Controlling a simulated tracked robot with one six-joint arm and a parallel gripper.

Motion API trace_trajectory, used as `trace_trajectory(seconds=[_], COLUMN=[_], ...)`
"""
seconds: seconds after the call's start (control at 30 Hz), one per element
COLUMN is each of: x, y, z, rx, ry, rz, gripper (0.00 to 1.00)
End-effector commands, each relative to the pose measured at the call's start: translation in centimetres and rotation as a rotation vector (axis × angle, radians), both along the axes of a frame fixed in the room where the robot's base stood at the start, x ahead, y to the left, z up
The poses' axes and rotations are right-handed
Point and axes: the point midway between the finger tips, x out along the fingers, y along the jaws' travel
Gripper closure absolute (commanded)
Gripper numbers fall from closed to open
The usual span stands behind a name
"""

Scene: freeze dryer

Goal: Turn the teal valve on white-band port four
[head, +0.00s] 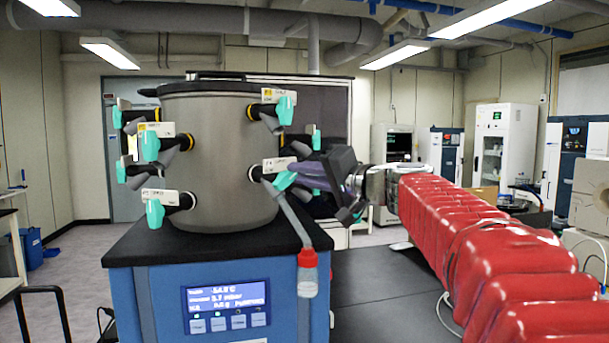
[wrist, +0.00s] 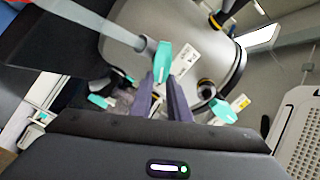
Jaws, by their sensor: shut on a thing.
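The grey drum (head: 215,150) of the freeze dryer carries several ports with teal valves. The lower right port has a white band (head: 255,174) and a white label (head: 279,164) too small to read surely. Its teal valve (head: 285,180) also shows in the wrist view (wrist: 162,62). A grey hose (head: 292,215) runs from this port to a red-capped flask (head: 307,270). My gripper (head: 310,173) reaches in from the right. In the wrist view its purple fingers (wrist: 162,88) are closed on the teal valve's near end, partly hiding it.
Another teal valve (head: 285,109) sits above on a yellow-banded port. Several more valves line the drum's left side. The drum stands on a black-topped blue cabinet (head: 145,300) with a lit display (head: 227,305). A dark bench (head: 380,300) lies below my arm.

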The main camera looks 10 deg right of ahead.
Motion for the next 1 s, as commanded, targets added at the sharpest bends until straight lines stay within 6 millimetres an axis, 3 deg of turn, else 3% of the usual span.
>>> trace_trajectory(seconds=[0.07, 0.1, 0.33, 0.73, 1.0], x=[0.1, 0.1, 0.1, -0.6, -3.8], y=[-0.1, -0.1, -0.1, -0.4, -2.3], z=[-0.1, -0.1, -0.1, 0.0, 0.0], rx=[0.002, 0.002, 0.001, -0.001, -0.002], ry=[0.001, 0.001, 0.001, -0.001, -0.001], rz=[-0.004, -0.004, -0.001, -0.002, -0.004], gripper=[1.0, 0.82, 0.66, 0.66, 0.66])
